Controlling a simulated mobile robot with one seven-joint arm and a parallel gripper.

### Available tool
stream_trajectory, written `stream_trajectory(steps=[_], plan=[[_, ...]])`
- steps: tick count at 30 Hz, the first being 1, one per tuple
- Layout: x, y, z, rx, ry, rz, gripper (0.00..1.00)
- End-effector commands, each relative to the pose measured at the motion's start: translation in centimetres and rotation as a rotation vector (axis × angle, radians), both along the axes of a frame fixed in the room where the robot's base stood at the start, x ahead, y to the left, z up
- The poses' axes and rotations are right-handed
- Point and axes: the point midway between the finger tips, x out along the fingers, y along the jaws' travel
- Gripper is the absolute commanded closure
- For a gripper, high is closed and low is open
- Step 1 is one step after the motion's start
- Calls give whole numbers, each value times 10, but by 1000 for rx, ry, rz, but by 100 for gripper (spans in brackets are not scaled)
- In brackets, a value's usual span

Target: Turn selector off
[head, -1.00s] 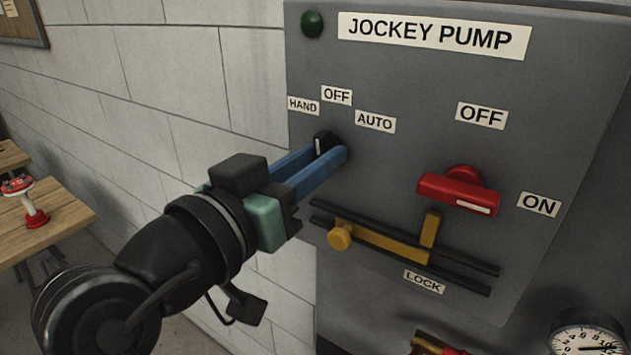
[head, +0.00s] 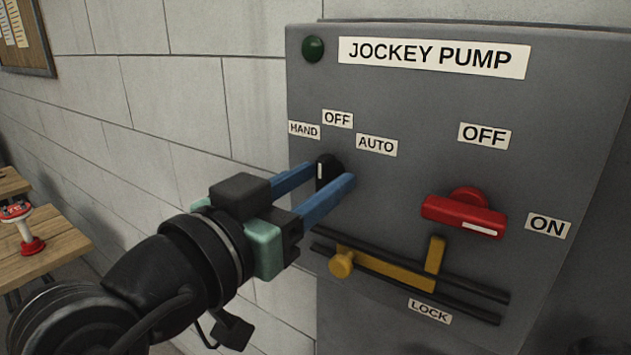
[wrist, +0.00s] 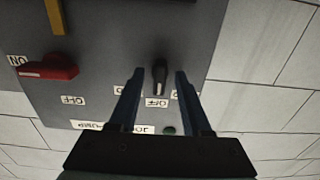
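The selector is a small black knob (head: 326,170) on the grey jockey pump panel, below the labels HAND, OFF (head: 338,119) and AUTO. Its white mark stands about upright, toward OFF. The wrist view also shows the knob (wrist: 159,76), with its mark toward the OFF label (wrist: 156,102). My gripper (head: 331,173) is open, with one blue finger on each side of the knob. In the wrist view, gaps show between the knob and both fingers of my gripper (wrist: 160,72).
A red switch handle (head: 464,214) with OFF and ON labels sits right of the selector. A yellow lock slide (head: 385,268) on black rails lies below. A green lamp (head: 313,48) is above. A wooden table (head: 45,258) stands at the left.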

Motion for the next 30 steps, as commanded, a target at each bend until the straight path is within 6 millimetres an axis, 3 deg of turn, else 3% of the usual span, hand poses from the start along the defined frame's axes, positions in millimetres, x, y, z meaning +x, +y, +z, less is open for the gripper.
stream_trajectory(steps=[11, 24, 30], plan=[[-5, 4, -1, 0, 0, 2, 51], [-79, 54, -3, 2, -2, 5, 51], [-101, 68, -1, 0, 0, 3, 51]])
